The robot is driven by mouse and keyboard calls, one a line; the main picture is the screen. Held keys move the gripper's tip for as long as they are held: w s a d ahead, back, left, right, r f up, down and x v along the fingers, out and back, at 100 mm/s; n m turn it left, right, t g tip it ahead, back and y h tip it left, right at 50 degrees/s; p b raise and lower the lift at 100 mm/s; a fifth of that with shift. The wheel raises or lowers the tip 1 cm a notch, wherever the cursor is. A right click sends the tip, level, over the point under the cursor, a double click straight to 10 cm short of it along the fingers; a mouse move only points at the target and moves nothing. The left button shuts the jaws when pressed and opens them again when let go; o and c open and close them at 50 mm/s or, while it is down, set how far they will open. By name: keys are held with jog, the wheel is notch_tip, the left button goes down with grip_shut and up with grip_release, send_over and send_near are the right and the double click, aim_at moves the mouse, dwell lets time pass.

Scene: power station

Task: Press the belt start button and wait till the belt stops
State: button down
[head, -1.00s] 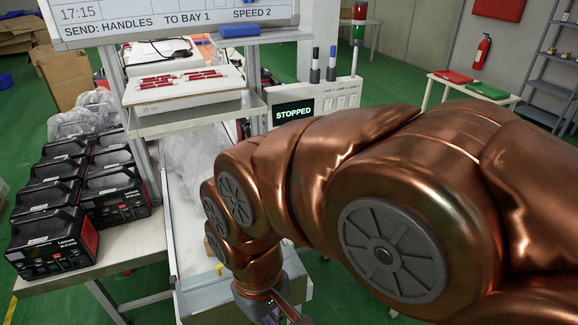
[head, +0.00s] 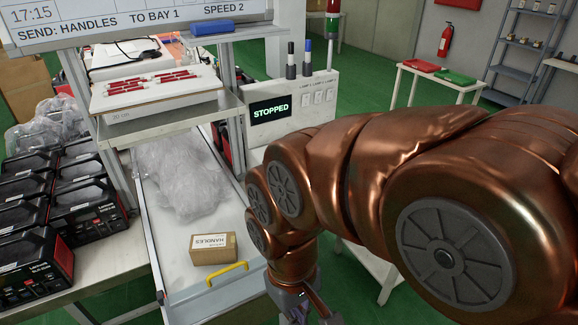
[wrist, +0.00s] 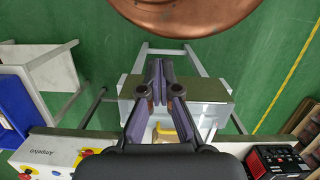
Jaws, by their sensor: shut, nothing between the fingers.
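The belt (head: 168,240) is a pale conveyor in the head view, and the display (head: 270,109) beside it reads STOPPED. A small cardboard box (head: 213,250) labelled HANDLES lies near the belt's front end, by a yellow handle (head: 228,274). My gripper (wrist: 158,66) is shut and empty in the wrist view, above the green floor and a grey-topped stand. A pale box (wrist: 45,152) with coloured buttons, one red-and-yellow, sits at the lower left of the wrist view, apart from my fingers. I cannot tell which button starts the belt. My gripper is mostly cut off in the head view.
Clear plastic wrap (head: 180,175) lies on the belt behind the box. Black units (head: 85,205) stand on the table at left. A shelf (head: 165,115) holds a tray of red parts. A blue bin (wrist: 25,115) and a small white table (wrist: 50,75) are at left in the wrist view.

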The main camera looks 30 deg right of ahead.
jog(key=shift+w, duration=0.1)
jog(key=w+d+r+m+t+y+p, duration=0.1)
jog(key=w+r+t+y, duration=0.15)
jog(key=w, duration=1.35)
jog(key=w+d+r+m+t+y+p, duration=0.15)
jog(key=w+t, duration=0.25)
jog(key=w, duration=1.2)
jog(key=w+d+m+t+h, duration=0.1)
jog(key=w+d+m, duration=0.1)
jog(key=w+d, duration=0.3)
jog(key=w+d+f+m+t+h+p, duration=0.1)
jog(key=w+d, duration=0.4)
jog(key=d, duration=0.7)
jog(key=w+d+f+m+t+h+p, duration=0.1)
jog(key=w+d+m+t, duration=0.1)
jog(key=w+d, duration=0.3)
jog(key=d+m, duration=0.1)
jog(key=d, duration=0.2)
jog(key=shift+d+h, duration=0.4)
jog(key=shift+f+t, duration=0.2)
jog(key=shift+t, duration=0.05)
